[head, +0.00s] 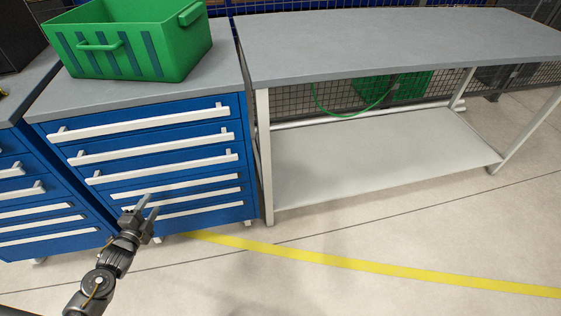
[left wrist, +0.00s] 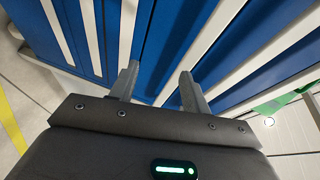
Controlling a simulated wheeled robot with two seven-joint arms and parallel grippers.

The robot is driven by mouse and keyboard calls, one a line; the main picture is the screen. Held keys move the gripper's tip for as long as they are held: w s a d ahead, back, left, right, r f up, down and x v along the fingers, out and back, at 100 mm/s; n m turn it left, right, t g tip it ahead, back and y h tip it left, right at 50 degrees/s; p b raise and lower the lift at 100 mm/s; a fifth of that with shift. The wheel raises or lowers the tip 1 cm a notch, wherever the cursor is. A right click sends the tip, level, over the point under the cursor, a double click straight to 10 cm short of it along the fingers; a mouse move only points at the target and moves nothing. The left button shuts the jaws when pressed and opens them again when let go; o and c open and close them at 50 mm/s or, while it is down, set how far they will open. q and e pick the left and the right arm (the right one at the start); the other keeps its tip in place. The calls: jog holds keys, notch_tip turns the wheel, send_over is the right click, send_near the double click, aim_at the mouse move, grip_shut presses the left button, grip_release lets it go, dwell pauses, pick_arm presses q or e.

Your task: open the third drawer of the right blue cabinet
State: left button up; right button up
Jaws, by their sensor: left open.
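The right blue cabinet (head: 228,214) stands at the left of the head view, with several drawers stacked, each with a long white bar handle. All its drawers look shut. The third drawer's handle (head: 162,169) is the third white bar from the top. My left gripper (head: 147,203) is open and empty, in front of the lower drawers, below the third handle in the picture and hiding the left ends of lower handles. In the left wrist view, the open fingers (left wrist: 160,72) point at blue drawer fronts and slanted white handles; I cannot tell which drawers. My right gripper is not in view.
A green crate (head: 180,62) sits on the cabinet's grey top. Another blue cabinet (head: 45,247) stands at the left. A grey workbench (head: 400,42) with a lower shelf (head: 380,150) is at the right. The floor in front, crossed by a yellow line (head: 370,266), is clear.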

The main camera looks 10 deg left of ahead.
aim_at(161, 171)
pick_arm(q)
jog(key=w+r, duration=0.1)
jog(key=w, duration=0.3)
jog(key=w+r+m+t+b, duration=0.1)
jog(key=w+r, duration=0.1)
jog(key=w, duration=0.2)
jog(key=w+d+r+m+h, duration=0.1)
jog(key=w, duration=0.2)
jog(key=shift+w+r+t+b, duration=0.3)
jog(key=shift+w+b, duration=0.05)
jog(key=shift+w, duration=0.25)
jog(key=shift+a, duration=0.15)
grip_shut()
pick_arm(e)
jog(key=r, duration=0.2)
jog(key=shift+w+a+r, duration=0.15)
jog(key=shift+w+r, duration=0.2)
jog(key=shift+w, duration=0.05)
